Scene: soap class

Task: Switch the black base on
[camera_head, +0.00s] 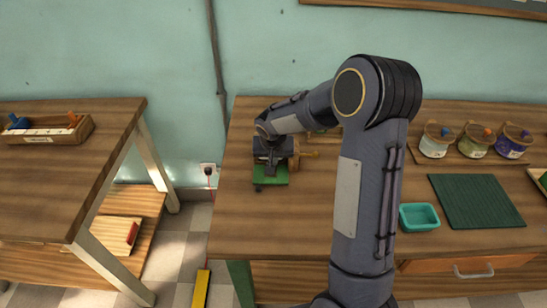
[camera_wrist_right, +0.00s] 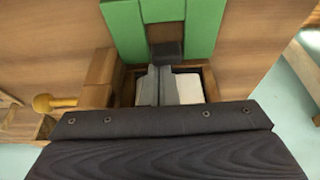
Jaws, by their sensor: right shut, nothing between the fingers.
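My right gripper (camera_head: 270,168) reaches down over the left part of the right-hand table. In the right wrist view its dark fingers (camera_wrist_right: 160,72) are together, with nothing between them. The fingertips are close to a small black block (camera_wrist_right: 167,51) in a dark slot of a green plate (camera_wrist_right: 124,30); I cannot tell whether they touch it. The green plate (camera_head: 271,177) also shows in the head view, partly under the gripper. No separate black base can be made out for certain; the gripper and arm hide part of this spot. My left gripper is not in view.
A wooden box with a pale inside (camera_wrist_right: 188,87) lies below the fingers, with a wooden knob (camera_wrist_right: 42,103) beside it. A teal tray (camera_head: 420,216), a dark green mat (camera_head: 475,201) and several jars (camera_head: 435,142) stand further right. A wall socket (camera_head: 208,169) is left of the table.

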